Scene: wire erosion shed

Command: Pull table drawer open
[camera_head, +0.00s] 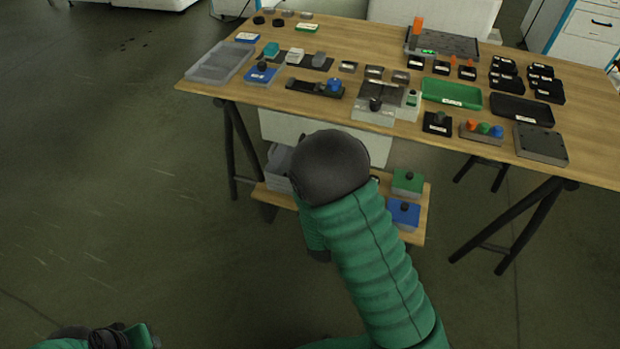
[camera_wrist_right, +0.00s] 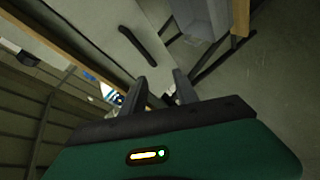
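The drawer (camera_head: 275,127) is a pale box under the wooden table (camera_head: 540,98), partly hidden behind my right arm. In the right wrist view its pale front (camera_wrist_right: 95,30) carries a dark bar handle (camera_wrist_right: 138,46). The drawer looks shut, though the arm hides much of it. My right gripper (camera_wrist_right: 162,82) has its two fingers apart with nothing seen between them. The handle lies just beyond the fingertips, apart from them. In the head view this gripper is hidden behind my arm. My left gripper (camera_head: 120,337) is low at the left edge, partly cut off, away from the table.
The tabletop holds trays, small blocks and fixtures, including a green tray (camera_head: 452,93) and a clear bin (camera_head: 220,62). A lower shelf (camera_head: 273,196) carries bins and a blue box (camera_head: 403,213). Dark trestle legs (camera_head: 520,225) stand at both sides. The floor at left is clear.

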